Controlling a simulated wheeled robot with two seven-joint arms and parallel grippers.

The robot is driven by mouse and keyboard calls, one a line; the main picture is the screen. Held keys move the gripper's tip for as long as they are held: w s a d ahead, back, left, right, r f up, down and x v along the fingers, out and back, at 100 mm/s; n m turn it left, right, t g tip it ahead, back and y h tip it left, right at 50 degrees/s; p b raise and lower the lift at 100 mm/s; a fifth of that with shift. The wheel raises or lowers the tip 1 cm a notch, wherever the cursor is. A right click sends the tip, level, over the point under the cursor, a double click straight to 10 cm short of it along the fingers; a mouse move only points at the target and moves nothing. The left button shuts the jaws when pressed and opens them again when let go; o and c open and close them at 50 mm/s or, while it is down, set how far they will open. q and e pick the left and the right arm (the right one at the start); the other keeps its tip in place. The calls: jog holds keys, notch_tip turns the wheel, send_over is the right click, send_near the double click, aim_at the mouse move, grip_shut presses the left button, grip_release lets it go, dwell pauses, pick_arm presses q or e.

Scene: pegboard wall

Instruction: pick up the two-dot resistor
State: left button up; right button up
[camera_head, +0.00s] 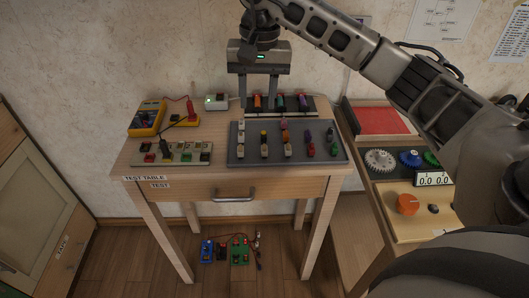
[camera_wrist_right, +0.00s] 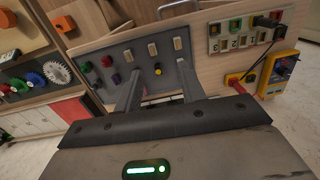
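Several small parts stand on the dark grey board (camera_head: 235,158) on the test table. They include pale blocks (camera_head: 288,150), a yellow-topped part (camera_head: 264,137) and red, purple and green parts. Their dots are too small to read, so I cannot tell which is the two-dot resistor. My right gripper (camera_head: 258,104) hangs fingers-down over the back of the table, left of centre of the rack. In the right wrist view its fingers (camera_wrist_right: 158,72) are spread with a gap between them and hold nothing visible. The grey board (camera_wrist_right: 110,50) lies beyond the fingertips. My left gripper is not in view.
A rack with orange, teal and purple parts (camera_head: 281,101) stands behind the board. A test strip (camera_head: 165,159) and yellow multimeter (camera_head: 146,118) are at the left. A side bench with gears (camera_head: 381,161) and an orange knob (camera_head: 408,204) is at the right. Circuit pieces (camera_head: 239,252) lie on the floor.

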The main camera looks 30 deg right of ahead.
jog(key=d, duration=0.2)
send_over(265, 146)
jog(key=shift+h, duration=0.3)
jog(key=f, duration=0.9)
jog(key=shift+a, duration=0.2)
jog(key=shift+d+f+p, duration=0.15)
jog(key=shift+f+p, duration=0.55)
jog(key=shift+f, duration=2.3)
jog(key=shift+w, duration=0.1)
grip_shut()
